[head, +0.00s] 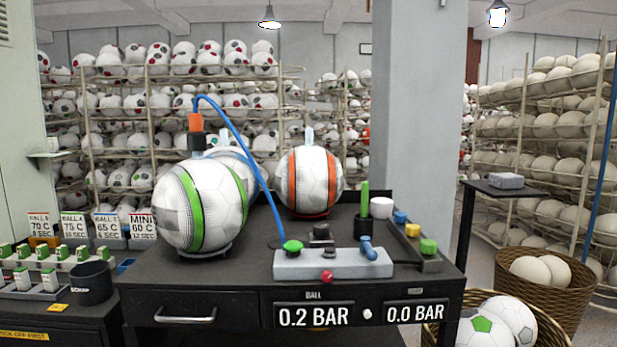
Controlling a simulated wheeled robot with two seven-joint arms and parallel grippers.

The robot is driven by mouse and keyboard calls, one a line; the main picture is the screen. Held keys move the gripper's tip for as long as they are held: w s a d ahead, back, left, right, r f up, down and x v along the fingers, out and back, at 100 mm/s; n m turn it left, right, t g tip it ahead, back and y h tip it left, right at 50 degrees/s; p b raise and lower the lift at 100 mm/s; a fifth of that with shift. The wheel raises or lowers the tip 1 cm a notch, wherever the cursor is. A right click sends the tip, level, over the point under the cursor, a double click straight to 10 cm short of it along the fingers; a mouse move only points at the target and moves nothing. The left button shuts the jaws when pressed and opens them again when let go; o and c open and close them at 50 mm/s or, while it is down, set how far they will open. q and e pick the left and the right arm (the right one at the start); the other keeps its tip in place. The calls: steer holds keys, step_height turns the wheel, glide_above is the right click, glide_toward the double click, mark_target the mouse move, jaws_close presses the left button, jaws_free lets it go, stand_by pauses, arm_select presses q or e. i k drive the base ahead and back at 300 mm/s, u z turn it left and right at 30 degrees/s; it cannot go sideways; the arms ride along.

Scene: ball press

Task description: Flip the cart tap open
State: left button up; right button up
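A black cart (250,272) stands in the middle of the head view. On its top near the front lies a grey block (318,264). A blue lever (368,248) stands up and leans at the block's right end; it looks like the tap. A green knob (292,246) sits at the block's left end, with the blue hose (262,178) reaching it. A red button (327,277) is on the block's front. The cart's displays read 0.2 BAR (314,316) under BALL and 0.0 BAR (416,312). Neither of my grippers is in view.
A green-striped ball (210,205) and an orange-striped ball (318,180) rest on the cart, with another ball partly hidden behind. A black cup (91,283) stands left. Baskets of balls (537,285) stand right. A grey pillar (415,110) rises behind the cart.

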mark_target(368, 248)
steer(key=u, duration=2.05)
steer(key=i, duration=1.05)
steer(key=z, duration=2.8)
